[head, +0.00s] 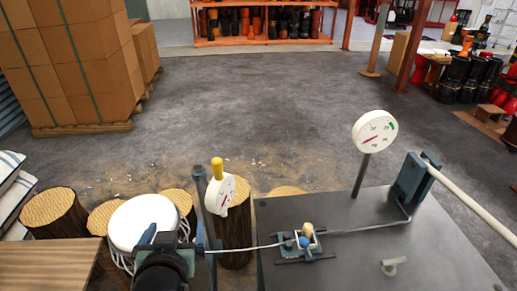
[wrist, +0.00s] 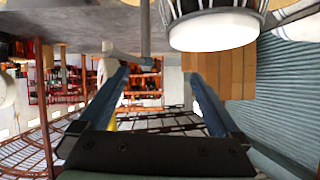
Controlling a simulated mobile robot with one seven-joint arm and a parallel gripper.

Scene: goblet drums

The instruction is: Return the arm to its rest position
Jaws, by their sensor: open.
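My gripper (head: 174,238) shows at the bottom of the head view, left of centre, with its blue fingers apart. In the wrist view its two fingers (wrist: 160,88) stand wide apart with nothing between them. In the head view, a drum with a white head (head: 140,221) and white cords is right beside and partly behind the gripper. The wrist view, which looks upside down, shows a white drum head (wrist: 213,30) at the top, beyond the fingers. My dark wrist covers part of the drum in the head view; whether they touch I cannot tell.
A grey bench (head: 340,262) carries a clamp, a rod and another dial (head: 375,131). A wooden tabletop (head: 45,262) is at lower left. Stacked boxes (head: 70,60) stand behind; the middle floor is clear.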

